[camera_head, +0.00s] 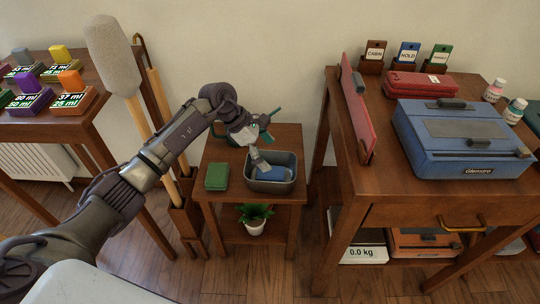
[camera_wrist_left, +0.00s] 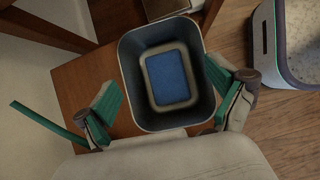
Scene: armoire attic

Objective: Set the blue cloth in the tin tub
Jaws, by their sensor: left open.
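The blue cloth (camera_head: 272,173) lies inside the grey tin tub (camera_head: 291,184), on the small wooden side table. In the left wrist view the cloth (camera_wrist_left: 170,78) is a flat blue rectangle with a paler border, low in the middle of the tub (camera_wrist_left: 196,60). My left gripper (camera_head: 262,150) is above the tub's left rear part. The cloth appears apart from the fingers. My right gripper is not in view.
A green folded item (camera_head: 217,177) lies left of the tub on the side table (camera_head: 228,151). A potted plant (camera_head: 254,222) stands on its lower shelf. A long-handled duster (camera_head: 113,55) stands left. The desk (camera_head: 390,190) at right holds a blue case (camera_head: 462,135) and upright red panel (camera_head: 357,110).

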